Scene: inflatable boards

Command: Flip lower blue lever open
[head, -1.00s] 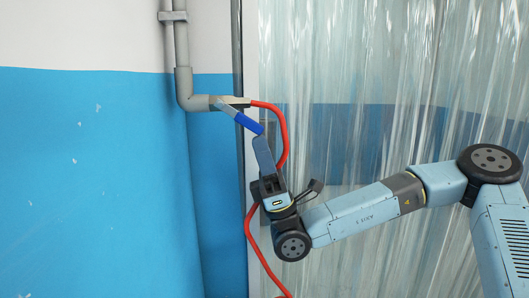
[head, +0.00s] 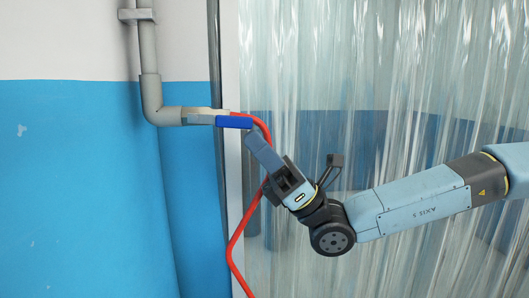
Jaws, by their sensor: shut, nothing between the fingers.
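The blue lever (head: 234,122) sits on a metal valve (head: 203,116) at the end of the grey pipe, in the upper left of the head view. The lever now lies about level, in line with the valve and hose end. My gripper (head: 251,133) is shut and empty. Its fingertips are just below the right end of the lever, touching it or very close; I cannot tell which. The red hose (head: 237,242) runs from the valve's right side, passes behind my gripper and hangs down.
The grey pipe (head: 149,92) comes down the white and blue wall (head: 70,190) and bends right to the valve. A dark vertical pole (head: 215,60) stands behind the valve. A clear strip curtain (head: 400,110) hangs on the right behind my arm.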

